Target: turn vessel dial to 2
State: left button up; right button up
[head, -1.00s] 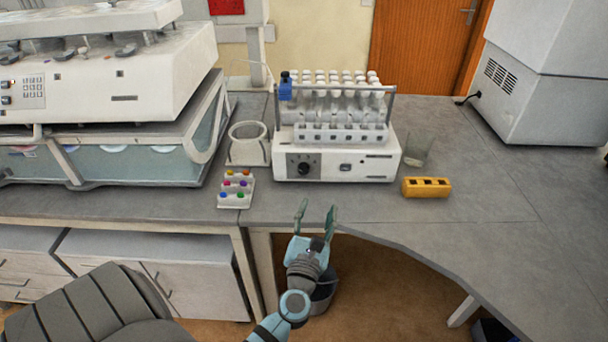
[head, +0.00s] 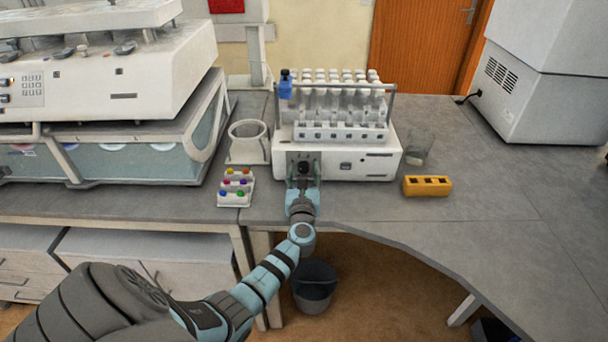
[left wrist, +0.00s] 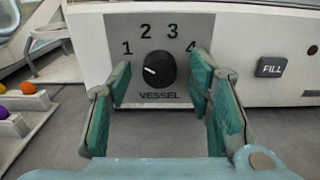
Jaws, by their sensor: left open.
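The black vessel dial (left wrist: 159,69) is on a grey panel marked 1, 2, 3, 4 and VESSEL. Its white pointer mark sits on the left side, facing roughly toward 1. The dial also shows in the head view (head: 304,168) on the front of the white machine (head: 345,166). My left gripper (left wrist: 161,76) is open, with one green finger on each side of the dial. I cannot tell whether the fingers touch it. In the head view the left gripper (head: 303,180) is at the machine's front. My right gripper is not in view.
A FILL button (left wrist: 271,67) is right of the dial. A white rack with coloured balls (head: 236,188) stands left of the gripper. A yellow block (head: 427,186) and a glass beaker (head: 418,146) stand right of the machine. The right bench is mostly clear.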

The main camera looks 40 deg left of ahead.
pick_arm(q)
grip_shut()
jog(key=shift+m, duration=0.3)
jog(key=m+p, duration=0.2)
jog(key=m, duration=0.2)
jog(key=shift+m+p, duration=0.45)
jog(key=shift+m, duration=1.05)
grip_release()
